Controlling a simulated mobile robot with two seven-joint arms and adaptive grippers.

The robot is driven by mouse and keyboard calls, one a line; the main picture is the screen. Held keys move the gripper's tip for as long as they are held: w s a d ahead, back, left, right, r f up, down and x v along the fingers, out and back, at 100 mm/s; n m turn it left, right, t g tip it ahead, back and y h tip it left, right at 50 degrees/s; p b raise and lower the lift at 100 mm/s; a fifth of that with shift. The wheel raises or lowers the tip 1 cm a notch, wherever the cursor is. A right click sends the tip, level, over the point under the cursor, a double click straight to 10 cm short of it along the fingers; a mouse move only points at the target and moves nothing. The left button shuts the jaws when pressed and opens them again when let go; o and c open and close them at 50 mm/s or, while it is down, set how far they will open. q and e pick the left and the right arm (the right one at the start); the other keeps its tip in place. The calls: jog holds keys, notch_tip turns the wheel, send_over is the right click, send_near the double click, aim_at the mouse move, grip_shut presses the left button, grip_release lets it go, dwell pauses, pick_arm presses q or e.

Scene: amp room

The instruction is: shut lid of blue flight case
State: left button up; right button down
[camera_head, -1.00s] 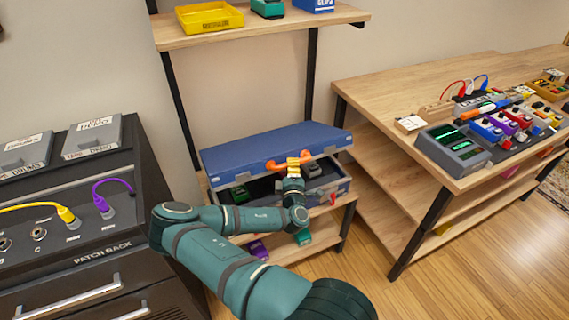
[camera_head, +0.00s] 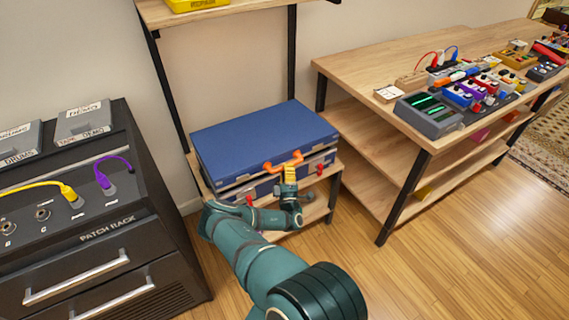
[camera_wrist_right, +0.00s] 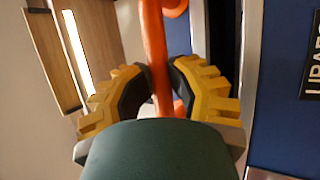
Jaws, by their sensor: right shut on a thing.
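The blue flight case (camera_head: 262,138) sits on the low wooden shelf. Its lid is lowered over the box, hiding the inside. A light metal rim runs along the front seam, and I cannot tell in the head view whether the lid is fully seated. In the right wrist view a narrow dark band shows beside the blue case surface (camera_wrist_right: 280,110). My right gripper (camera_head: 290,172), with yellow fingers, is at the front of the case, shut on the orange handle (camera_head: 271,169). The handle passes between the fingers in the right wrist view (camera_wrist_right: 153,45). My left gripper is out of view.
Small red latches (camera_head: 320,168) show on the case front. A black patch rack (camera_head: 110,237) with drawers stands close on the left. A wooden table (camera_head: 375,75) with pedals stands at right. The floor (camera_head: 460,240) in front of the table is clear.

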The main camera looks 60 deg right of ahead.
jog(key=shift+m+h, duration=0.4)
jog(key=shift+h, duration=0.3)
jog(key=shift+w+a+f, duration=0.15)
jog(key=shift+w+f, duration=0.05)
jog(key=shift+f, duration=0.85)
jog(key=shift+w+a+f, duration=0.1)
jog(key=shift+w+f, duration=0.1)
jog(key=shift+f, duration=0.95)
jog(key=c, duration=1.1)
grip_release()
jog(key=shift+w+f, duration=0.1)
jog(key=shift+f, duration=0.05)
jog(key=shift+c, duration=0.2)
jog(key=shift+d, duration=0.1)
jog(key=shift+s, duration=0.35)
jog(key=v, duration=1.2)
